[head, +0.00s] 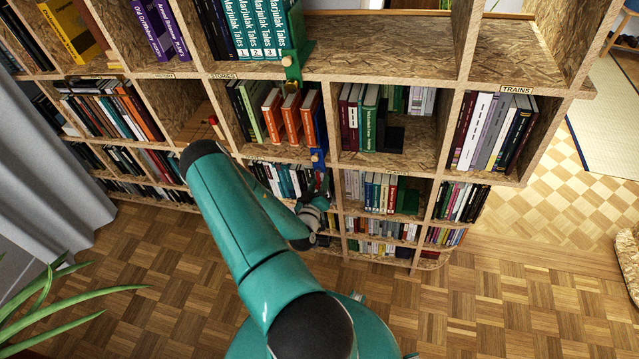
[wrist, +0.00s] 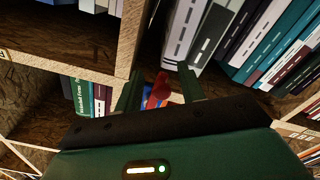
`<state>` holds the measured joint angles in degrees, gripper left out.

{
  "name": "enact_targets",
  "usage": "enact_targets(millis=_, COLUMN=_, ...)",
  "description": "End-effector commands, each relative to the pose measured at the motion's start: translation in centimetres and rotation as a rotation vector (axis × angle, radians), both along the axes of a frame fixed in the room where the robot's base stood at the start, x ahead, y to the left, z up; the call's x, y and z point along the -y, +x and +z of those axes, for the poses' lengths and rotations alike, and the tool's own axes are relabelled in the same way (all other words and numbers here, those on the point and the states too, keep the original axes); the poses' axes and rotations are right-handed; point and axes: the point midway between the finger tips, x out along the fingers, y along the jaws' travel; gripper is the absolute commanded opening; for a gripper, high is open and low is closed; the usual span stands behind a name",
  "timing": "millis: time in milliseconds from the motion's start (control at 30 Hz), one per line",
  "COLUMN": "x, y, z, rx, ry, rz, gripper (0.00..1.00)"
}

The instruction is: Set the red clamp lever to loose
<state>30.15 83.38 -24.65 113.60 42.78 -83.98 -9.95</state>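The red clamp lever (wrist: 157,92) shows in the wrist view between my two fingertips, against a shelf upright, with a bit of blue clamp body (wrist: 151,103) beside it. My gripper (wrist: 160,84) is open, one finger on each side of the lever. I cannot tell whether either finger touches it, and its lower part is hidden by the gripper body. In the head view a blue clamp (head: 318,158) sits on an upright of the bookwall, just above my gripper (head: 318,207). The red lever is not clear in that view, and its setting cannot be told.
A green clamp (head: 291,72) sits higher on the bookwall below the Marjulak Tales books (head: 262,30). Orange books (head: 292,117) stand left of the blue clamp. Dark green books (head: 369,121) stand right of it. The parquet floor (head: 160,270) is open at the left.

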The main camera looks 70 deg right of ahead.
Motion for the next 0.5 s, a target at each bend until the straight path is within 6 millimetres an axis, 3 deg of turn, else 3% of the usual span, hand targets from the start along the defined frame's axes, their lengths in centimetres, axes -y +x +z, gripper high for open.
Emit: enact_targets(millis=500, x=-10.2, y=-1.6, z=0.0, rx=-0.003, ry=0.002, rz=0.003, gripper=0.39)
